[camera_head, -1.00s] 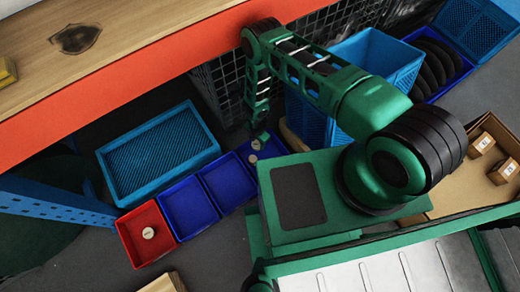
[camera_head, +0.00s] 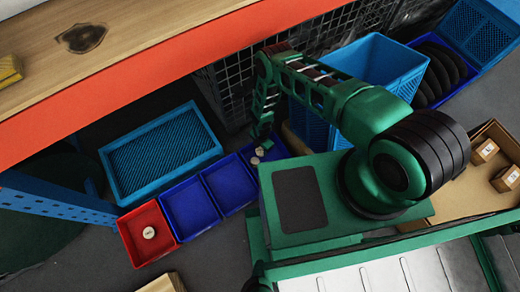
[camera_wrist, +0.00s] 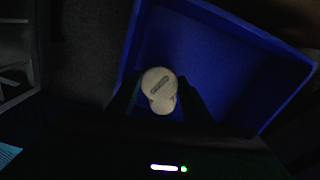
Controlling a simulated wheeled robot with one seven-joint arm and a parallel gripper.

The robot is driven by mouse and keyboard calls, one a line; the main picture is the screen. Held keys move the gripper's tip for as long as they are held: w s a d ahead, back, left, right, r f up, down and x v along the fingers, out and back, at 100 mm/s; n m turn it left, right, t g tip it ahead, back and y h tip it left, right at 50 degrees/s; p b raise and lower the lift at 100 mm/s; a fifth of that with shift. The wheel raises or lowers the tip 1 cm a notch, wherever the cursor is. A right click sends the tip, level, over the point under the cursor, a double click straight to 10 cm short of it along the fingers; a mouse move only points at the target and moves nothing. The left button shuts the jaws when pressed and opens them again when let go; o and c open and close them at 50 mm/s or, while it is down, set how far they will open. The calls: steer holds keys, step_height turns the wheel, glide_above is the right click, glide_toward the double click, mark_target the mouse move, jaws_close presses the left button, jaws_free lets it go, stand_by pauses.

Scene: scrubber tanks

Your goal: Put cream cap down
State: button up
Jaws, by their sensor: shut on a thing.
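My gripper (camera_head: 264,146) is at the far right blue bin (camera_head: 243,155), its arm reaching down beside the blue crate. It is shut on a cream cap (camera_wrist: 158,80), a pale disc with a dark label, between the dark fingers in the wrist view. A second pale round cap (camera_wrist: 163,104) shows partly hidden under its lower edge. Both lie over the blue bin floor in that view (camera_wrist: 225,65). In the head view two small pale caps show by the fingertips; the gap between the held cap and the floor is unclear. Another pale cap (camera_head: 149,232) lies in the red bin (camera_head: 130,240).
Two empty blue bins (camera_head: 191,209) stand between the red bin and my gripper. A large blue crate (camera_head: 160,155) lies behind them. A wire mesh and a tall blue crate (camera_head: 372,62) stand close to my arm. A wooden-topped shelf edge (camera_head: 150,80) runs above.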

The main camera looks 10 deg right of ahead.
mark_target(261, 149)
steer(key=shift+f, duration=0.5)
steer(key=o, duration=0.8)
steer(key=shift+o, duration=0.2)
steer(key=shift+r, duration=0.1)
step_height(261, 149, up, 13)
steer(key=shift+w+r, duration=0.15)
steer(key=shift+w, duration=0.1)
steer(key=shift+s+a, duration=0.1)
